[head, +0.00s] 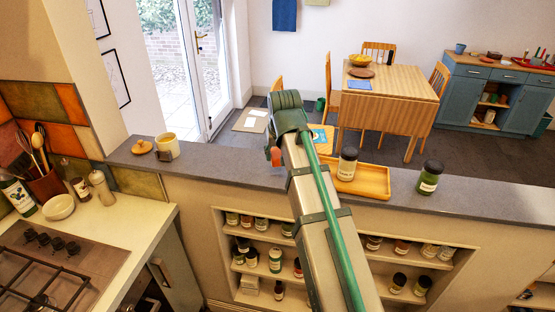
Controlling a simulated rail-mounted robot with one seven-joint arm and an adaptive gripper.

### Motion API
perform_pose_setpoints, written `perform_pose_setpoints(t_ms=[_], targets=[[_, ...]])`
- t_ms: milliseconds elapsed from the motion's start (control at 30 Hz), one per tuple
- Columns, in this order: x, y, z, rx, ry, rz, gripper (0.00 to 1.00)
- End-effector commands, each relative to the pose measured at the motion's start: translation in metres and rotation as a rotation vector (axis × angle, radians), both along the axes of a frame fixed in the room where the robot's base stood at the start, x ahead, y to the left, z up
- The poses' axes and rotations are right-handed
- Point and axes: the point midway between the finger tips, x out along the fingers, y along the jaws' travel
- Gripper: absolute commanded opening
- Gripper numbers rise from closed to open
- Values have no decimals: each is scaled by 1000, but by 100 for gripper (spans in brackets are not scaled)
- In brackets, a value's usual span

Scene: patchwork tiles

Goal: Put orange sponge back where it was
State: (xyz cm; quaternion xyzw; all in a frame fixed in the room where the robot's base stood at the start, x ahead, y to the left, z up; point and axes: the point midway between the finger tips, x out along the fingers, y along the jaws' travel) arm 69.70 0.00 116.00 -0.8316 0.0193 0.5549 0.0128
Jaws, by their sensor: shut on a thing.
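My gripper (271,152) is above the grey ledge, at the far end of my arm and left of the wooden tray. The arm's wrist hides most of it. A small orange piece (276,158) shows at its tip and appears to be the orange sponge, with the gripper shut on it. The sponge's full shape is hidden. I cannot tell whether it touches the grey ledge (225,172).
A wooden tray (375,185) with a dark-lidded jar (347,164) on it stands right of my arm. Another jar (430,178) stands farther right. Ledge between mug and gripper is clear.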

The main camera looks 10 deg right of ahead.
Motion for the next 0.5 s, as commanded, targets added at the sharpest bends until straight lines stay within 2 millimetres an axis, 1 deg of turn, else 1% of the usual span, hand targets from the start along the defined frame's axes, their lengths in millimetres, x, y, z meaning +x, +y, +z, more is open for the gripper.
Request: perform_pose_setpoints(t_ms=[167,400,500], targets=[[5,0,-7,0,2,0,9],[4,0,-33,0,2,0,9],[5,0,-38,0,2,0,9]])
